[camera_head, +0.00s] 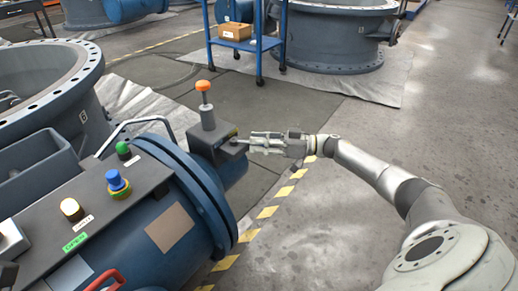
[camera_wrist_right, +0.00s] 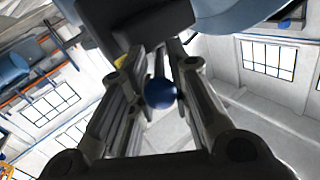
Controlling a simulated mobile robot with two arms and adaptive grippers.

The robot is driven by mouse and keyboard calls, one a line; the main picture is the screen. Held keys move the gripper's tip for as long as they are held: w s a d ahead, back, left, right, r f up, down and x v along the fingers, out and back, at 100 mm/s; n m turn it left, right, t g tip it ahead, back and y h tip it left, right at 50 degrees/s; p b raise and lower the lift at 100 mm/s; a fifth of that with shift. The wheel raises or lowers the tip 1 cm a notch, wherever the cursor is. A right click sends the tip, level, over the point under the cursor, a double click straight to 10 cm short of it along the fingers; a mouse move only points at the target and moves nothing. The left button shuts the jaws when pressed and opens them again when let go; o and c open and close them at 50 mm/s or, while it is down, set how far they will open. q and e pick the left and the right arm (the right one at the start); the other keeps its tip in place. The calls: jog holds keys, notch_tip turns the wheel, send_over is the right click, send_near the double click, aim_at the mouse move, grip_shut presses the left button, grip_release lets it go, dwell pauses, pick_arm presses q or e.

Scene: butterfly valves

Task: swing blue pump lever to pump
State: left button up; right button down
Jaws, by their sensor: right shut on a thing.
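The blue pump lever shows as a round blue knob (camera_wrist_right: 161,94) between the fingers in the right wrist view. In the head view the lever is mostly hidden by my gripper at the side of a dark grey box (camera_head: 212,147) on the blue valve body (camera_head: 165,225). My right gripper (camera_head: 254,142) reaches in from the right and is shut on the lever; its two fingers also show in the wrist view (camera_wrist_right: 150,62). Small markings on the box are too small to read.
An orange-topped knob (camera_head: 204,86) stands upright on the box, close to my right gripper. A panel with green, blue (camera_head: 117,182) and white (camera_head: 72,210) buttons lies left. A red handle (camera_head: 105,280) is at the bottom. A blue cart (camera_head: 259,45) stands behind. Floor to the right is clear.

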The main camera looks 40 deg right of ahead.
jog(key=shift+d+r, duration=0.1)
jog(key=shift+d, duration=0.05)
dwell(0.3)
jog(key=c, duration=1.5)
grip_release()
jog(key=shift+w, duration=0.1)
jog(key=shift+c, duration=0.2)
jog(key=shift+s+d, duration=0.35)
jog(key=v, duration=1.1)
